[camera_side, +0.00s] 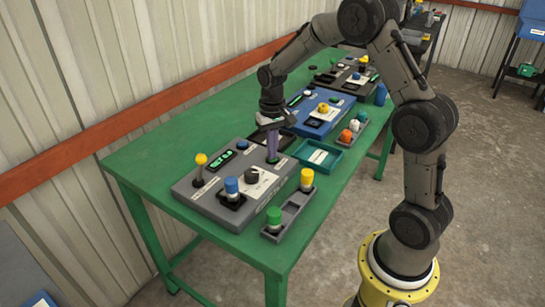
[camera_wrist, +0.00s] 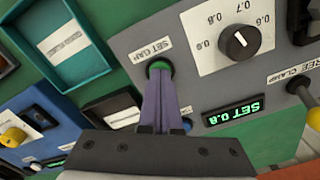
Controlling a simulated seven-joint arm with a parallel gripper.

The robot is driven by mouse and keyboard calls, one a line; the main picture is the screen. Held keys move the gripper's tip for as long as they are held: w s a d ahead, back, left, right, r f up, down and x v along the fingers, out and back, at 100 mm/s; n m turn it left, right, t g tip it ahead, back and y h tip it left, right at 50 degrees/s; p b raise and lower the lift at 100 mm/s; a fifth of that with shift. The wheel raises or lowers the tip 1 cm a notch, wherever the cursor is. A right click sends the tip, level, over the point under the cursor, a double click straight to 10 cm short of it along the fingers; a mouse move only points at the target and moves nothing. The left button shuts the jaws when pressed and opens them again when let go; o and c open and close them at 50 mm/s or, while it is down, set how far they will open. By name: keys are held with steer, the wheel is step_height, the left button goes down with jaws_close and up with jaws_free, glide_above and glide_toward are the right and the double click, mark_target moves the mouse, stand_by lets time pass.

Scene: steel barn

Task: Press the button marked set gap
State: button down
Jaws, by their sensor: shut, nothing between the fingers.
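The set gap button is a round green button (camera_wrist: 159,66) in a dark ring, on a grey panel (camera_wrist: 210,85) beside a label that appears to read "SET GAP" (camera_wrist: 151,49). My gripper (camera_wrist: 160,88) is shut and empty, with its purple-grey fingers reaching to the button's near edge and covering part of it. I cannot tell whether the fingertips touch it or how far it is pressed.
Beside the button are a black dial (camera_wrist: 239,42) and a green display (camera_wrist: 234,113) reading "SET 0.8". A yellow-knobbed lever (camera_side: 200,165) and a blue knob (camera_side: 232,187) stand up from the panel. A grey tray (camera_side: 290,213) lies in front; a blue panel (camera_side: 318,112) lies beyond.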

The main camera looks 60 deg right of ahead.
step_height(320, 180, up, 8)
steer(key=shift+f, duration=0.2)
stand_by(0.8)
stand_by(0.5)
steer(key=s+a+r+n+t, duration=0.1)
steer(key=s+a+r+t, duration=0.1)
steer(key=s+a+r, duration=0.4)
steer(key=s+a+r+n+t, duration=0.1)
steer(key=s+a+r+t, duration=0.15)
steer(key=r, duration=0.45)
steer(key=s+a+f+n, duration=0.2)
steer(key=s, duration=0.5)
steer(key=s+a+f+n+t, duration=0.1)
steer(key=s+a+f+n, duration=0.1)
steer(key=s, duration=0.6)
steer(key=shift+s+f, duration=0.3)
steer(key=shift+f, duration=0.15)
